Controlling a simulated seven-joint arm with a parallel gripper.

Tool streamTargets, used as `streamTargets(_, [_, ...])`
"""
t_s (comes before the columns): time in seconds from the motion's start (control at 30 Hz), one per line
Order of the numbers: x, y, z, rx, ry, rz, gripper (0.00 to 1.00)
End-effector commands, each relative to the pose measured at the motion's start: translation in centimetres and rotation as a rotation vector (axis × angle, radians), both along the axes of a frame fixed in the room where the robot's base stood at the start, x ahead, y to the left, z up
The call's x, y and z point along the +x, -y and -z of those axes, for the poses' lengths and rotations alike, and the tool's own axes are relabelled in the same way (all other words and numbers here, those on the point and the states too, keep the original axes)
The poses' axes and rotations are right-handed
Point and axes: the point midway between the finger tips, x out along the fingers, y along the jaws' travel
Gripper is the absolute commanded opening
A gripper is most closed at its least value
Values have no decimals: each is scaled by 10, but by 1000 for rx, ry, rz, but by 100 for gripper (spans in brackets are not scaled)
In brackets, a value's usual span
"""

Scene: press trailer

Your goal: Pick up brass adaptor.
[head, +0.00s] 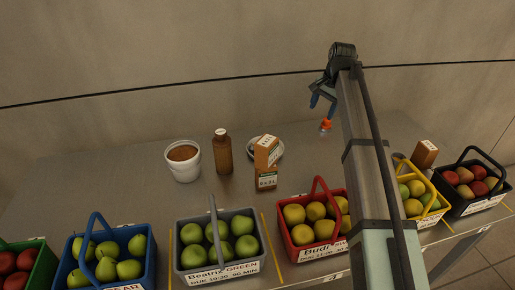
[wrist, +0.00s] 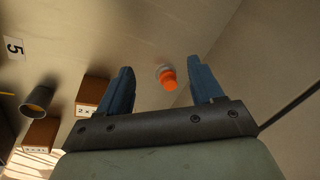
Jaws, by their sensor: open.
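A small orange piece (head: 325,125) is on the grey table below my gripper in the head view. In the wrist view this orange piece (wrist: 169,80), with a pale grey round part behind it, shows between the fingers. I cannot tell whether it is the brass adaptor; no plainly brass-coloured fitting stands out. My gripper (head: 322,102) is open and empty, with blue fingers pointing down. In the wrist view my gripper (wrist: 161,68) has its fingers on either side of the orange piece, apparently not touching it.
Fruit baskets, including a red one (head: 318,246) and grey one (head: 220,258), line the front edge. A wall rises behind.

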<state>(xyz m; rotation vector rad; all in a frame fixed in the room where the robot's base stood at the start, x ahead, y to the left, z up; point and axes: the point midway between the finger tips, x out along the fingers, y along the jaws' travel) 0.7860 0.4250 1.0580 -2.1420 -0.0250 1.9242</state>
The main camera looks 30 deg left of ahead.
Motion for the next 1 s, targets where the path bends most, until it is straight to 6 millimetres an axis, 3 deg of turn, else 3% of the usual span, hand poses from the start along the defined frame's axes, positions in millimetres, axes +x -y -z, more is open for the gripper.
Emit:
streamTargets(0.03, [-15,-24,-2,-14,-17,6,66])
streamTargets(0.2, [-65,-85,-7,-68,-75,56,66])
streamTargets(0.43, [-128,-147,-14,-138,-121,122,66])
streamTargets(0.63, [-157,-170,-17,-172,-136,155,66])
streamTargets(0.83, [-162,-173,-10,-179,-139,163,66])
streamTargets(1.0, [-162,-173,11,-179,-140,162,66])
